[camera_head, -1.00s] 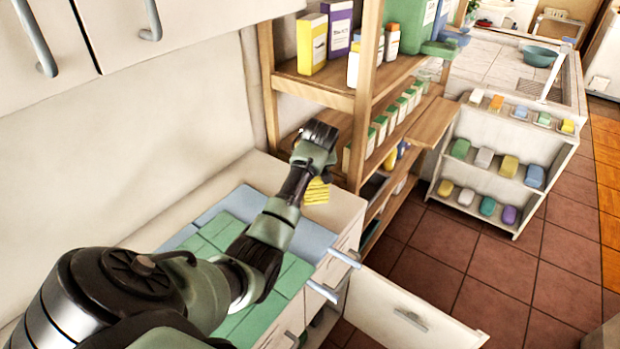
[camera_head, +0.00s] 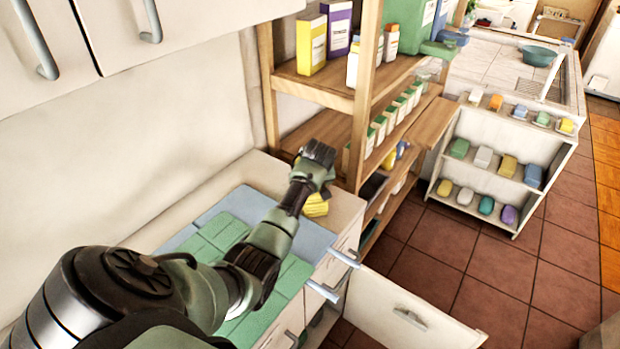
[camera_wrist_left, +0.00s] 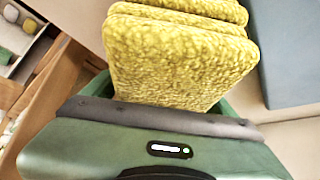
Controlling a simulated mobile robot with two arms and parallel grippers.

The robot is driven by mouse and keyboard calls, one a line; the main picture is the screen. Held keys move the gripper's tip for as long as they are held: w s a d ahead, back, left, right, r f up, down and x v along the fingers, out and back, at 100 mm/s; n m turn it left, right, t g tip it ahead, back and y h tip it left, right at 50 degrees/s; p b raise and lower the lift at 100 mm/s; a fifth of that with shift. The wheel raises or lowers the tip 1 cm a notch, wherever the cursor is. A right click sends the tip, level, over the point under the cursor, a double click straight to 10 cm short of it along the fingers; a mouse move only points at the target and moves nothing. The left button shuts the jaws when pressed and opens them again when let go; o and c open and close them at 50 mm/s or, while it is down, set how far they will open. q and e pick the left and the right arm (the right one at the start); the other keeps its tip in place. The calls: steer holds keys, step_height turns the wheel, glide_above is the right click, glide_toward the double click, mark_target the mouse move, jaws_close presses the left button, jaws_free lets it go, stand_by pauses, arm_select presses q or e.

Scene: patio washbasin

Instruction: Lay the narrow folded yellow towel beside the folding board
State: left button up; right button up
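The folded yellow towel (camera_head: 316,204) hangs under my left gripper (camera_head: 318,180), near the counter's far right corner. In the left wrist view the towel (camera_wrist_left: 180,55) shows as a thick, narrow stack of layers coming out from the gripper (camera_wrist_left: 165,112). The gripper appears shut on it; its fingertips are mostly hidden by the towel. The blue-grey folding board (camera_head: 312,240) lies on the counter, left of the towel and apart from it; its edge also shows in the left wrist view (camera_wrist_left: 288,50). My right gripper is not in view.
A green segmented cloth or panel (camera_head: 220,234) covers much of the board. The bare counter strip (camera_head: 345,212) lies beyond the board. A wooden shelf (camera_head: 345,98) with boxes and bottles stands close behind the gripper.

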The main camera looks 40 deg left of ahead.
arm_select(q)
steer(key=shift+r, duration=0.1)
steer(key=shift+r, duration=0.2)
steer(key=v, duration=1.2)
steer(key=shift+w+b, duration=0.1)
steer(key=shift+b, duration=0.25)
